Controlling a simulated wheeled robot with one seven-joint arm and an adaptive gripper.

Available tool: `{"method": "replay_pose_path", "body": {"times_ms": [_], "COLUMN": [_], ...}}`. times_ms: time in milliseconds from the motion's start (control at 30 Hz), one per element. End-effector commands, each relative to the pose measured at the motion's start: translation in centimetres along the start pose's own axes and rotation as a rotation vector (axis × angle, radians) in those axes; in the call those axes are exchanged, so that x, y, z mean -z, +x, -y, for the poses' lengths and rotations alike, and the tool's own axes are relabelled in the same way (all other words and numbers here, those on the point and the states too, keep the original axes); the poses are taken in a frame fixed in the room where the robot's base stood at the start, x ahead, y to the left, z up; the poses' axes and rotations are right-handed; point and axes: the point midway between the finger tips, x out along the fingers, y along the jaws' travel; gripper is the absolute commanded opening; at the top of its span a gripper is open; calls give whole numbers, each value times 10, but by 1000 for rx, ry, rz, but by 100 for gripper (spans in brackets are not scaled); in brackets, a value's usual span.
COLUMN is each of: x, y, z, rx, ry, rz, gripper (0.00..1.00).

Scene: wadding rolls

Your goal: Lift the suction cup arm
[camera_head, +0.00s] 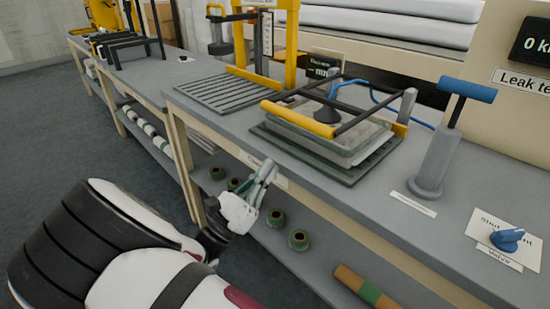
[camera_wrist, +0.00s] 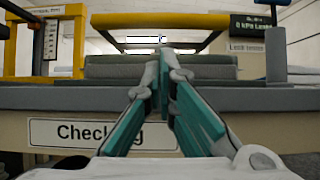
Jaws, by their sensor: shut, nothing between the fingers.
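The suction cup arm is a black rod frame with a thick yellow front bar (camera_head: 297,118). It lies low over a grey tray stack (camera_head: 365,150) on the bench, with a dark suction cup (camera_head: 326,115) under its middle. The yellow bar also shows in the wrist view (camera_wrist: 150,20), above and beyond the fingers. My gripper (camera_head: 268,168) is in front of the bench edge, below and left of the bar, apart from it. Its teal fingers (camera_wrist: 164,65) are shut with nothing between them, pointing toward the tray.
The bench edge with a "Checking" label (camera_wrist: 100,134) is close ahead of my gripper. A blue-handled pump (camera_head: 440,150) and a blue valve (camera_head: 507,239) stand right of the tray. A yellow stand (camera_head: 290,45) is behind left. Green rolls (camera_head: 299,239) lie on the lower shelf.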

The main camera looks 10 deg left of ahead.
Motion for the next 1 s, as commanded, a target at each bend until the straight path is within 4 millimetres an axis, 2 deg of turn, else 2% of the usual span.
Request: {"method": "replay_pose_path", "body": {"times_ms": [300,500,700,1000], "x": [1,1,0,0], "y": [55,80,88,88], "z": [1,1,1,1], "rx": [5,3,1,1], "ry": [0,0,0,0], "rz": [0,0,0,0], "gripper": [0,0,0,0]}}
